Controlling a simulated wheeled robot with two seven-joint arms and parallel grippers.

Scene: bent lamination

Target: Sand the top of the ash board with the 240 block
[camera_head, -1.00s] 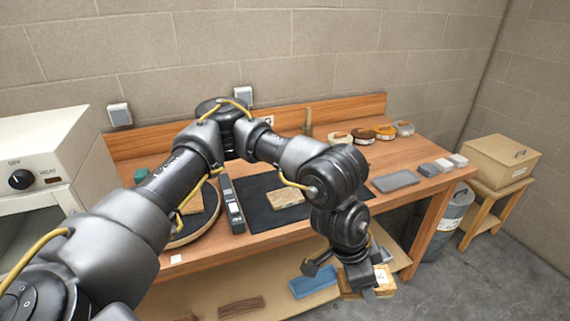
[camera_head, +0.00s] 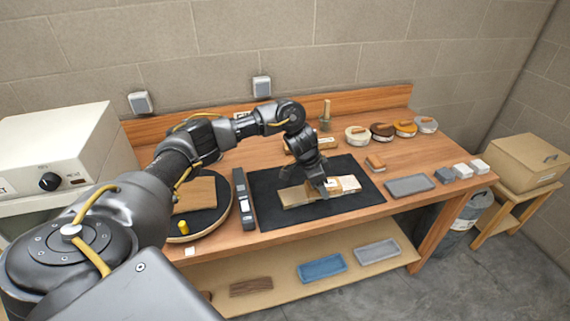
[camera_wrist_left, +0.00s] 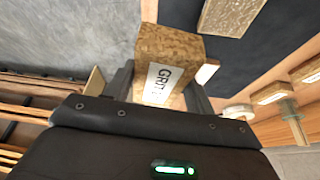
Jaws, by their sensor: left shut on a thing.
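My left gripper (camera_head: 327,190) is shut on a tan, cork-like sanding block (camera_head: 346,184) over the dark mat. In the left wrist view the block (camera_wrist_left: 170,45) sits between the fingers, with a white label reading "GRIT" facing the camera; I cannot read a number. The pale ash board (camera_head: 297,196) lies on the mat just left of the gripper, which partly covers it. A board-like piece also shows in the left wrist view (camera_wrist_left: 232,14), apart from the block there. Whether the block touches the board is unclear. My right gripper is not in view.
A dark mat (camera_head: 262,215) covers the bench middle. A long grey tool (camera_head: 243,199) and a round plate (camera_head: 212,222) lie left of it. Trays rest on the shelf below.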

